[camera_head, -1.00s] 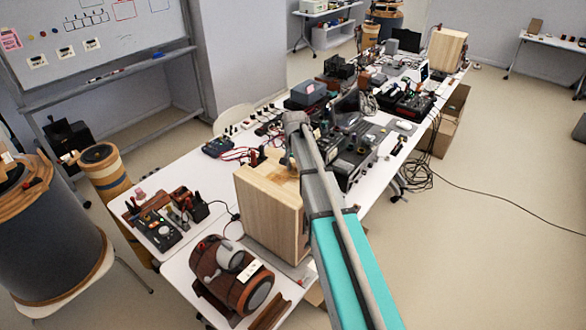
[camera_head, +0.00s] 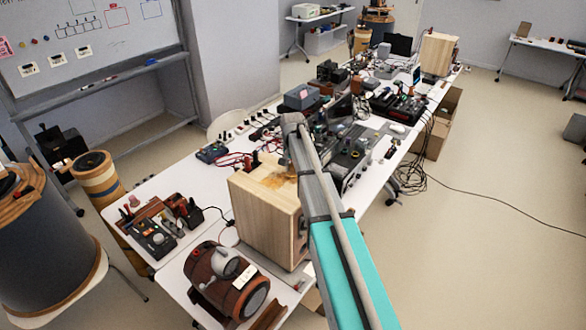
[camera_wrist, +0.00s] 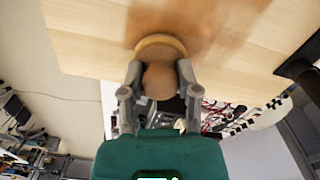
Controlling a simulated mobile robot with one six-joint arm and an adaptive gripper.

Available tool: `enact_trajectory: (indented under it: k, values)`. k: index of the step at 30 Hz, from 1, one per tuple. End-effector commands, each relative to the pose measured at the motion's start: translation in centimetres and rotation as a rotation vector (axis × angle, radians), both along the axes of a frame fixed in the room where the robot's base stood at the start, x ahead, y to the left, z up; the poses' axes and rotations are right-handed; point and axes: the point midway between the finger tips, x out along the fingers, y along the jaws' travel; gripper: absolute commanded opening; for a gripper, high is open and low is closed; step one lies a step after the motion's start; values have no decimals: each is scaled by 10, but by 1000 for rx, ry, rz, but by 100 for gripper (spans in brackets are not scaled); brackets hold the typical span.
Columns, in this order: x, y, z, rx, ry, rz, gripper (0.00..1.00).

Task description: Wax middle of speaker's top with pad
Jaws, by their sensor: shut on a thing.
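The speaker (camera_head: 265,215) is a pale wooden box standing upright on the near part of the white table. Its top carries an orange-brown wax smear (camera_head: 272,172), seen beside my arm. In the wrist view the speaker's pale wood surface (camera_wrist: 90,40) fills the upper part, with a brown smear (camera_wrist: 210,25) on it. My gripper (camera_wrist: 160,78) is shut on the brown round knob of the pad (camera_wrist: 160,45). The pad's tan face appears to rest against the wood. In the head view my arm hides the gripper and pad.
A brown barrel-like device (camera_head: 230,278) stands just in front of the speaker. Tools and small parts (camera_head: 160,225) lie to its left. Electronics (camera_head: 350,150) crowd the table behind and right of it. Open floor (camera_head: 480,240) lies to the right.

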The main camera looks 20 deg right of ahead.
Motion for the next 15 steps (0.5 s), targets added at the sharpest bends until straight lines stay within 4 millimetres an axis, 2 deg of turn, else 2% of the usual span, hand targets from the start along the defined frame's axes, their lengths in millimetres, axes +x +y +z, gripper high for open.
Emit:
enact_trajectory:
  k: [6,15]
  values:
    - [11,8,1,2,-1,0,4]
    - [13,11,2,2,0,0,4]
